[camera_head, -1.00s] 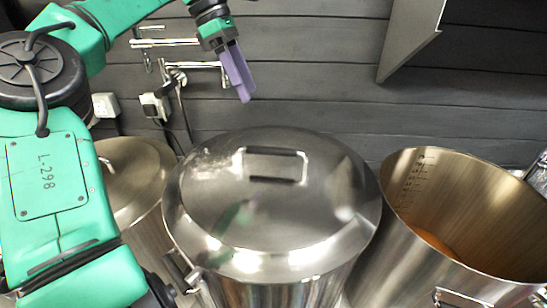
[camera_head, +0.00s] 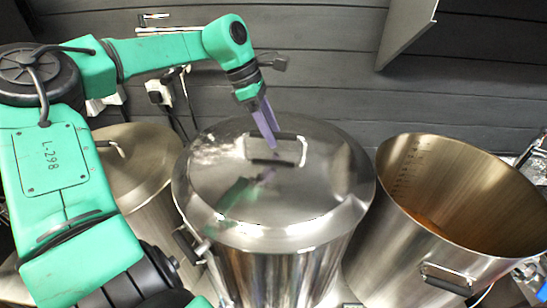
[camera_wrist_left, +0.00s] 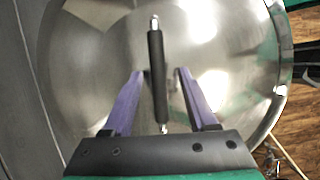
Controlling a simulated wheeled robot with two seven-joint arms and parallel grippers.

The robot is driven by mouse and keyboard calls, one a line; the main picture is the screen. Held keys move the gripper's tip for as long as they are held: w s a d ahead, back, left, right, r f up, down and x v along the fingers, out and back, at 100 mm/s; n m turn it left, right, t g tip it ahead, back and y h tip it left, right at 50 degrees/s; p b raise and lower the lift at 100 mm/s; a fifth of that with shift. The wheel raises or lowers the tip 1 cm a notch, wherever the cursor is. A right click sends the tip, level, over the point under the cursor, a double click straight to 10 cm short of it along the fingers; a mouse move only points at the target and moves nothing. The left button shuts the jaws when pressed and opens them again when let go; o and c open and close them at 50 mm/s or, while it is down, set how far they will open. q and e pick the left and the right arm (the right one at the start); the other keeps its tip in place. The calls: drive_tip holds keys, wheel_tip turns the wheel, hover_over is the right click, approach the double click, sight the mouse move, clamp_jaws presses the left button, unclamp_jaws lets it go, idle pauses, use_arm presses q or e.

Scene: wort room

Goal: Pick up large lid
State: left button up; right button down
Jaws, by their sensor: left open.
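The large lid (camera_head: 225,185) is a shiny steel dome on the middle pot in the head view. Its dark bar handle (camera_head: 276,160) stands at its top. My left gripper (camera_head: 272,140) points down just over the handle. In the left wrist view the lid (camera_wrist_left: 95,45) fills most of the picture. There the two purple fingers (camera_wrist_left: 160,72) are open, one on each side of the black handle (camera_wrist_left: 156,70). I cannot tell how far the fingertips are above the lid. My right gripper is not in view.
The middle pot (camera_head: 290,275) has a side handle at its left. An open pot (camera_head: 400,235) with orange-brown liquid stands to the right. A smaller lidded pot (camera_head: 135,165) stands to the left, partly behind my arm. A grey plank wall (camera_head: 330,60) is behind.

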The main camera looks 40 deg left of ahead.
use_arm(q)
drive_tip(key=shift+w+a+f, duration=0.1)
drive_tip(key=shift+f, duration=0.05)
drive_tip(key=shift+f, duration=0.1)
idle(0.3)
clamp_jaws()
